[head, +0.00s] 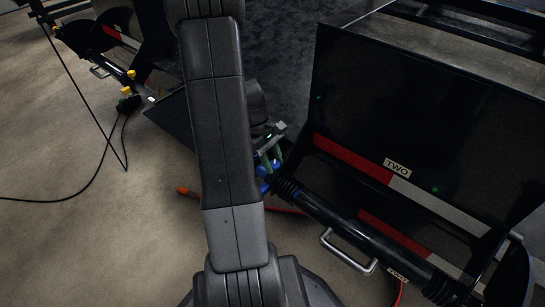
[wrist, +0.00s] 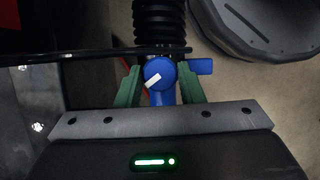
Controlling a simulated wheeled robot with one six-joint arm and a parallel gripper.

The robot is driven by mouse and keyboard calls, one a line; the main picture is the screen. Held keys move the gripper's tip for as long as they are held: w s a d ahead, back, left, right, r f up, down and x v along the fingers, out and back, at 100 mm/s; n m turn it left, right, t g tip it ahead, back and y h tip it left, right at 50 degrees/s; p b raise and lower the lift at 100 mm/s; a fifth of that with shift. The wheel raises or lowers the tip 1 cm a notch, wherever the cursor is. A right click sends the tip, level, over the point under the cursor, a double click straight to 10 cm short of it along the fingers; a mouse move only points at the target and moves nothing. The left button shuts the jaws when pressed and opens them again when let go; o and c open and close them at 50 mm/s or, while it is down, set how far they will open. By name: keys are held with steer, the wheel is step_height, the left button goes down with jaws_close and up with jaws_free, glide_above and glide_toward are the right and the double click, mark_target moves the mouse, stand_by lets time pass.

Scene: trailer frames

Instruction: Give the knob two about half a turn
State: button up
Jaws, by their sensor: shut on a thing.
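The blue knob (wrist: 157,73) sits between the green fingers of my gripper (wrist: 160,88) in the wrist view. It has a white bar mark that slants up to the right. The fingers are shut on it from both sides. In the head view my gripper (head: 270,160) is beside the left end of the black bar, at the frame with the label TWO (head: 397,168). Blue parts show there, but my arm and gripper hide much of the knob.
A black ribbed sleeve (wrist: 160,22) lies just beyond the knob. A silver handle (head: 347,252) stands out from the bar. Another frame (head: 100,40) with yellow parts is at the upper left. A black cable (head: 90,178) lies on the open floor at left.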

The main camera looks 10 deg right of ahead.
steer(key=shift+m+p, duration=0.35)
steer(key=shift+m, duration=0.45)
steer(key=o, duration=1)
steer(key=p+v, duration=0.1)
steer(key=v, duration=0.3)
steer(key=p+v, duration=0.2)
steer(key=v, duration=0.3)
steer(key=p+v, duration=0.2)
steer(key=v, duration=0.3)
steer(key=shift+w+d+f, duration=0.1)
steer(key=shift+w+d, duration=0.15)
